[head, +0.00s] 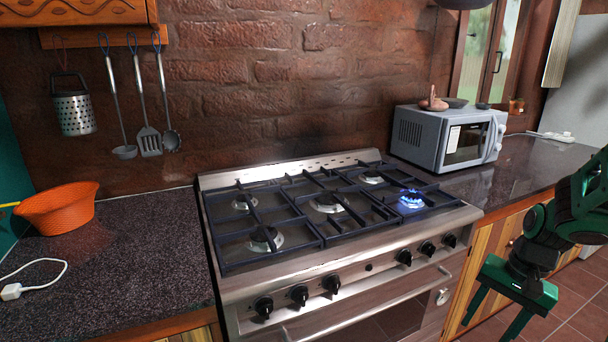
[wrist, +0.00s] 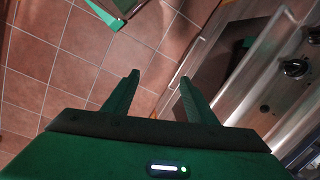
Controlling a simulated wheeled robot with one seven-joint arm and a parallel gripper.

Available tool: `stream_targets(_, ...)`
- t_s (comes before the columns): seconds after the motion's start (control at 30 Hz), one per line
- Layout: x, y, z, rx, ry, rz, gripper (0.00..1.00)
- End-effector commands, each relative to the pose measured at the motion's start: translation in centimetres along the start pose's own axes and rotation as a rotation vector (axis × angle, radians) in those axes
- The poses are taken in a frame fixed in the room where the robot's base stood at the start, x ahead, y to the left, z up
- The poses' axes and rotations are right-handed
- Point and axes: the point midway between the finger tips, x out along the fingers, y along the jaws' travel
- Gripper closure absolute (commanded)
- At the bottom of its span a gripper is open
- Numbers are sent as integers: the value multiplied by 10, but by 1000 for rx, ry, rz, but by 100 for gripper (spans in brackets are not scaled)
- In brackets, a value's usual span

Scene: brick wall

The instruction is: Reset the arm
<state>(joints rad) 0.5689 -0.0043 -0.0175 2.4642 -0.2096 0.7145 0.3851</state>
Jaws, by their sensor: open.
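My green gripper (head: 500,310) is at the lower right of the head view, in front of the wooden cabinets and to the right of the stove. It points downward. In the wrist view my gripper (wrist: 160,84) shows two separated fingers with nothing between them. The tiled floor (wrist: 75,60) lies beyond the fingertips. My arm comes in from the right edge of the head view.
The stove (head: 345,270) has one burner lit with a blue flame (head: 411,199). A microwave (head: 448,137) stands on the right counter (head: 525,165). An orange basket (head: 58,208) sits on the left counter (head: 130,260). Utensils hang on the brick wall. Floor shows at lower right.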

Motion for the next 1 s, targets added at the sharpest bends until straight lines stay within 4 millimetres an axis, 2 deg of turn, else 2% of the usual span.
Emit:
stream_targets(0.03, -12, 5, 8, -33, 19, 22, 48)
stream_targets(0.2, -46, 28, 38, -127, 53, 92, 48)
stream_targets(0.4, -76, 56, 75, -216, 69, 132, 48)
stream_targets(0.63, -90, 75, 103, -272, 63, 140, 48)
stream_targets(1.0, -91, 78, 107, -281, 60, 140, 48)
